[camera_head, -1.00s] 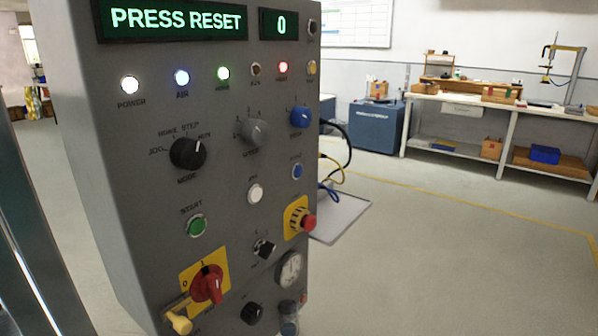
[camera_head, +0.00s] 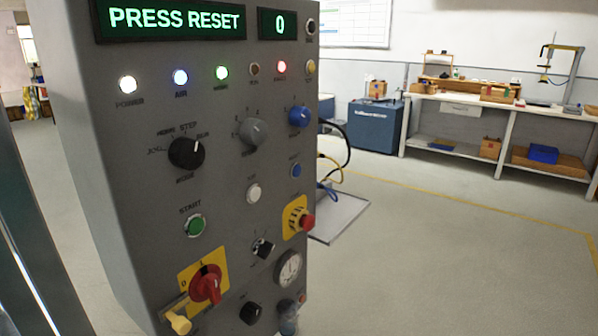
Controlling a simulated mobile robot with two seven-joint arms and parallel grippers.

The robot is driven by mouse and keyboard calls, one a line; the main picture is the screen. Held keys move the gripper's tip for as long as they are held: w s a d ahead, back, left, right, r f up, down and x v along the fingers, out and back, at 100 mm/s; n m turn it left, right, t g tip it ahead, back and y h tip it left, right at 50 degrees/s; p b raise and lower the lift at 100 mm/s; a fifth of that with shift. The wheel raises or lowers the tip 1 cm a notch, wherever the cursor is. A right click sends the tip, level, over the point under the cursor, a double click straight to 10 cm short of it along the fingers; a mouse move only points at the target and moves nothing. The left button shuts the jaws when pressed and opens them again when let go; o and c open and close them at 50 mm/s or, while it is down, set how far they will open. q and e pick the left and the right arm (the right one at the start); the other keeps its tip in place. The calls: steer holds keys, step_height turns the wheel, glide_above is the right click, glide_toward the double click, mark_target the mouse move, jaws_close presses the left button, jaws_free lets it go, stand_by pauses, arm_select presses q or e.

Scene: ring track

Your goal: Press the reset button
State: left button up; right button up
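A grey control panel (camera_head: 130,200) fills the left half of the head view, its face angled to the right. Its display (camera_head: 175,19) reads PRESS RESET, and a small display (camera_head: 278,25) shows 0. A small blue button (camera_head: 296,170) sits on the right side, below a blue knob (camera_head: 299,117); its label is too small to read. A white button (camera_head: 254,192) is to its lower left. A green button (camera_head: 194,226) is labelled START. A red mushroom button (camera_head: 307,222) on a yellow plate is below the blue button. Neither of my grippers is in view.
A red rotary switch (camera_head: 206,284) with a yellow tag (camera_head: 178,322) sticks out low on the panel. A grey tray-like plate (camera_head: 341,218) and cables (camera_head: 336,165) are behind its right side. The floor (camera_head: 450,260) to the right is clear, with workbenches (camera_head: 505,105) beyond.

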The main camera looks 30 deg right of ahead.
mark_target(297, 171)
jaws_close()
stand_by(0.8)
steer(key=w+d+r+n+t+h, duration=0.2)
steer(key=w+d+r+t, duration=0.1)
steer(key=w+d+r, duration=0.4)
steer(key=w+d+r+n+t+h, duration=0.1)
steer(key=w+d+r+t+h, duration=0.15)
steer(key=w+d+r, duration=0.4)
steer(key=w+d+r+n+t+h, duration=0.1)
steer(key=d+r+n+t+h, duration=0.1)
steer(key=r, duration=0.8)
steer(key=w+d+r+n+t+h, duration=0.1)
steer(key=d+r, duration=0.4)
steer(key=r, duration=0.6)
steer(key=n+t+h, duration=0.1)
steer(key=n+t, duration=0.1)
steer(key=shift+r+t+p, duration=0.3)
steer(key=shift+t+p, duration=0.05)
steer(key=shift+p, duration=0.05)
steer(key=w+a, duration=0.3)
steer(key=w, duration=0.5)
steer(key=shift+b, duration=0.4)
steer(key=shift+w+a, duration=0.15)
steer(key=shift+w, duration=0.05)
